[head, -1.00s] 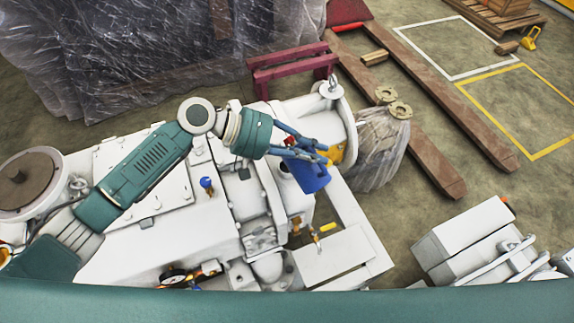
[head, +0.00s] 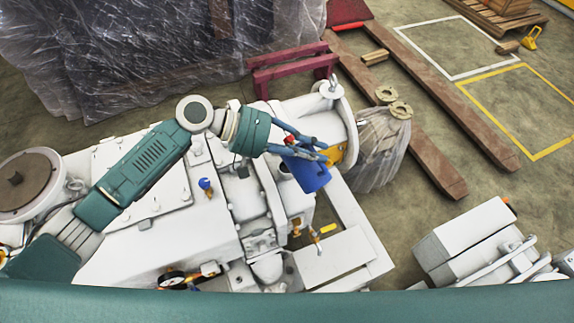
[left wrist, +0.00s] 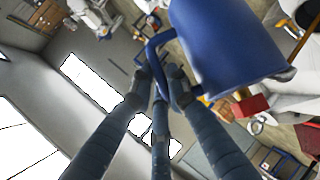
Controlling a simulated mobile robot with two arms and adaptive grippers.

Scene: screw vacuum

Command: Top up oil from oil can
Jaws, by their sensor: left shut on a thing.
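The blue oil can (head: 309,175) is held in the air over the right part of the white vacuum pump (head: 140,243). It is tilted, and a small red part shows at its upper left. My left gripper (head: 322,152) is shut on the can's handle. In the left wrist view the blue can (left wrist: 228,48) fills the upper right, and the fingers of my left gripper (left wrist: 160,85) close around its bent handle. I cannot see the can's spout tip clearly or whether oil flows. My right gripper is not in view.
A plastic-wrapped load (head: 382,148) stands just right of the pump. A dark red stand (head: 293,70) is behind it. White boxy equipment (head: 470,240) sits at the lower right. Brass fittings and a gauge (head: 172,280) stick out along the pump's near side.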

